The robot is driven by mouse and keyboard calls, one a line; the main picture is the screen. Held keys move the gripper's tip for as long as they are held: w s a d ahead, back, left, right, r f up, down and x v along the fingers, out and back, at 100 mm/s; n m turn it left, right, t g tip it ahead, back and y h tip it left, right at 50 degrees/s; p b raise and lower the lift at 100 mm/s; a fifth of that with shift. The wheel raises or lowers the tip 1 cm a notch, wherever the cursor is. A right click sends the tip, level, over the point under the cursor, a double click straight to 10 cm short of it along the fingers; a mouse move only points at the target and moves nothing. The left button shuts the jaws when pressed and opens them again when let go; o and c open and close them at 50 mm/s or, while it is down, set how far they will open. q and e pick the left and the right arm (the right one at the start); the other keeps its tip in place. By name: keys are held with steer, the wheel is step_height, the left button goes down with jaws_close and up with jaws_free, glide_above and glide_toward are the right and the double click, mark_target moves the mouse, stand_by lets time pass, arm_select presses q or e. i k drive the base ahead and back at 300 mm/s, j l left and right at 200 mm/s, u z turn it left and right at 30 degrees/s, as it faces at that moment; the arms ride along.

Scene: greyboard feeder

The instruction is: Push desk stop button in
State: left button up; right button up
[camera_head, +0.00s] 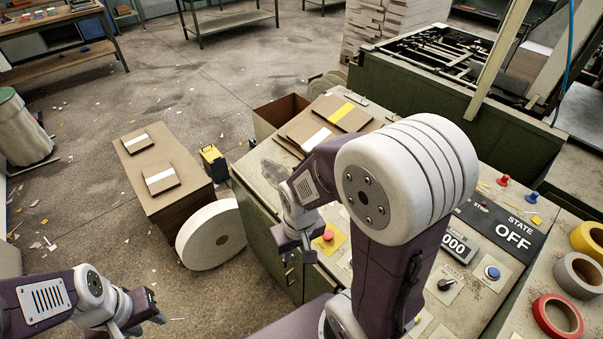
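A red mushroom-shaped button (328,235) on a yellow plate (336,243) sits on the worn desk panel, near its left edge. It looks like the stop button. How far in it sits cannot be told. My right gripper (296,248) points down just left of the button. It looks apart from it, though the height gap is unclear. My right arm hides part of the desk. My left gripper (152,306) is at the lower left, over the floor and away from the desk. The finger gaps of both grippers are too small to judge.
The desk has a dark "STATE OFF" sign (508,230), a counter (459,245), a black knob (446,284) and a blue button (492,272). Greyboard sheets (325,118) lie at its back. Tape rolls (557,318) lie at right. A large white roll (211,235) and cardboard box (160,175) stand left.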

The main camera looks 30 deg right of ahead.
mark_target(329, 235)
steer(key=z, duration=1.45)
